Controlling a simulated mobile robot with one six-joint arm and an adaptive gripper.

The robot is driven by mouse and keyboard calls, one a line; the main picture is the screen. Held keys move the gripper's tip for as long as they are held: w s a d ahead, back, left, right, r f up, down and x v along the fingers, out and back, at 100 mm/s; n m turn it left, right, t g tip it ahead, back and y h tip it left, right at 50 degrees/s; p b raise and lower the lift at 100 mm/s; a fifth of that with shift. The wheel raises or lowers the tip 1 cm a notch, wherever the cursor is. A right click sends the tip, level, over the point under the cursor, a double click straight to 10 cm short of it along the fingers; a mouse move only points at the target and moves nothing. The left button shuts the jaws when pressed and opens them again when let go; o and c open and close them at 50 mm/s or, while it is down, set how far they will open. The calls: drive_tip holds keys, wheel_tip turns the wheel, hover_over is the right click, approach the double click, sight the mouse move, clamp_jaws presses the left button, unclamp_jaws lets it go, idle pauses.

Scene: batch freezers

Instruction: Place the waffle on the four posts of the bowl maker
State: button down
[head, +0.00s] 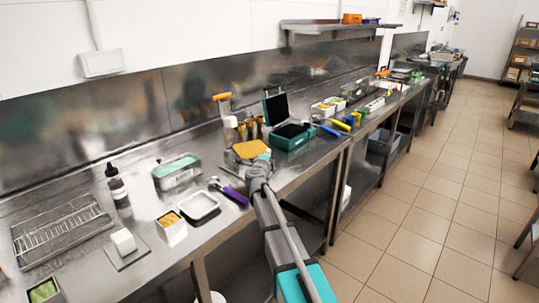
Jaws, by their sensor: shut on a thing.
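The waffle (250,149) is a flat golden-orange disc in the head view, held roughly level at the end of my arm. My gripper (264,157) is shut on its near right edge; the fingers are small and partly hidden by my arm. Just behind the waffle stands what looks like the bowl maker (228,121), with a pale body and an orange handle on top. Several gold-brown upright pieces (259,128) stand beside it; I cannot tell whether they are its posts. The waffle overlaps the lower part of this area, and I cannot tell the gap between them.
An open teal waffle iron (291,137) stands right of the waffle. A purple-handled tool (235,197) and a white tray (199,206) lie to the left. A wire rack (62,232) and a dark bottle (118,188) are farther left. A shelf (330,26) hangs above the counter.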

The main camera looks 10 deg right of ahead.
drive_tip(key=shift+f+b, duration=1.45)
drive_tip(key=shift+f, duration=0.35)
drive_tip(key=shift+f+b, duration=0.55)
drive_tip(key=shift+b, duration=0.05)
drive_tip(key=c, duration=0.7)
unclamp_jaws()
drive_tip(key=shift+s, duration=0.1)
drive_tip(key=shift+s+a, duration=0.1)
drive_tip(key=v, duration=1.1)
drive_tip(key=shift+s+a, duration=0.1)
drive_tip(key=shift+s, duration=0.2)
